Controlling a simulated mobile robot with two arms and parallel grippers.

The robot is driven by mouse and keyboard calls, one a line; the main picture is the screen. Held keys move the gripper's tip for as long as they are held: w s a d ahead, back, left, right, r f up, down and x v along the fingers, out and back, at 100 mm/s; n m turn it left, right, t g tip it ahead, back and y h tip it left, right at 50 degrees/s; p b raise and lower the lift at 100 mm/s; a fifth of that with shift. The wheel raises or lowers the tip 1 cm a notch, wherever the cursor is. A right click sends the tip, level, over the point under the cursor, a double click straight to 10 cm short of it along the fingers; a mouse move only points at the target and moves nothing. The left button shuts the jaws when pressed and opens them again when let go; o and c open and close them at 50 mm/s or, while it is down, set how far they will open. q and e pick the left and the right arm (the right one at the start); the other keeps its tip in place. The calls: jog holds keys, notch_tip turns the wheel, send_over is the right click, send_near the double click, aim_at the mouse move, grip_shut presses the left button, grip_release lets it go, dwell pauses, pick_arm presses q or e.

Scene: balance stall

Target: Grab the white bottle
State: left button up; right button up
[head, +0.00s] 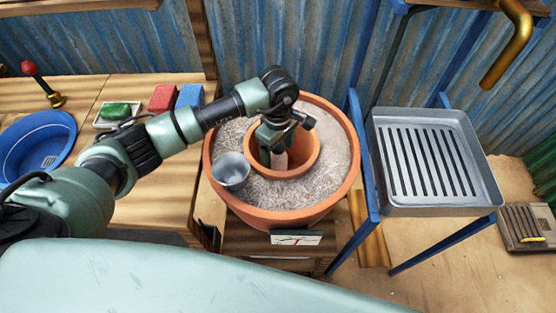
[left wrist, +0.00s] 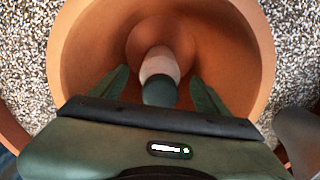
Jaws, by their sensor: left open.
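The white bottle (left wrist: 160,65) stands inside the inner clay pot (left wrist: 85,60), with its dark green cap (left wrist: 160,92) toward the left wrist camera. In the head view only a small pale part of the bottle (head: 279,161) shows below my gripper; its lower part is hidden. My left gripper (head: 274,147) points down into the inner pot. In the left wrist view its open fingers (left wrist: 160,97) appear on either side of the cap, with visible gaps. I cannot tell how deep they reach beside the bottle. My right gripper is not in view.
The inner pot sits in grey grit (head: 325,145) within a larger clay pot (head: 353,165). A grey metal cup (head: 232,171) stands on the grit at left. A slotted metal tray (head: 483,205) is at right. A blue basin (head: 62,125) and red block (head: 162,98) are at left.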

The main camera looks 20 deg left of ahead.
pick_arm(q)
jog(key=shift+f, duration=0.65)
grip_shut()
jog(key=shift+r, duration=0.15)
